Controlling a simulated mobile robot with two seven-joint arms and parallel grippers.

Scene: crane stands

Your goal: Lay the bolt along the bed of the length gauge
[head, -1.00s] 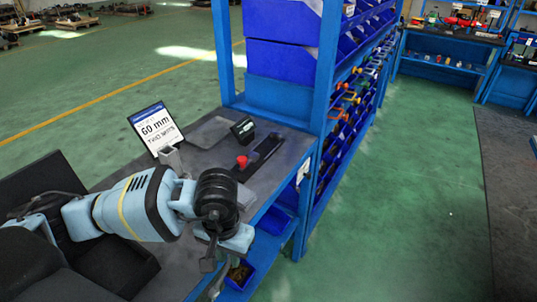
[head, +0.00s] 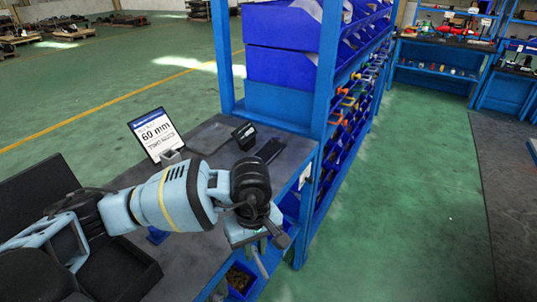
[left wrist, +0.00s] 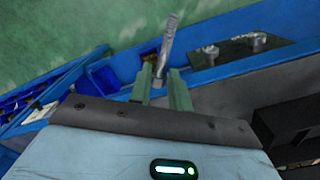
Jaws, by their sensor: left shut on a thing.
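My left gripper (head: 260,240) is shut on a grey bolt (left wrist: 165,50). In the left wrist view the bolt stands out lengthwise between the two green fingers of the gripper (left wrist: 162,90). In the head view the gripper is over the bench's right edge, and the bolt hangs tilted below it. The length gauge lies on the bench beyond my arm. The far end of its dark bed (head: 270,149) shows, apart from the bolt; my wrist hides the rest. A small black display box (head: 245,135) stands beside the bed. My right gripper is not in view.
A sign reading 60 mm (head: 156,135) stands on the grey bench, near a flat grey plate (head: 209,137). A blue rack with bins (head: 280,65) rises behind the bench. A small blue bin (head: 240,280) sits below the bench edge. Green floor lies open to the right.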

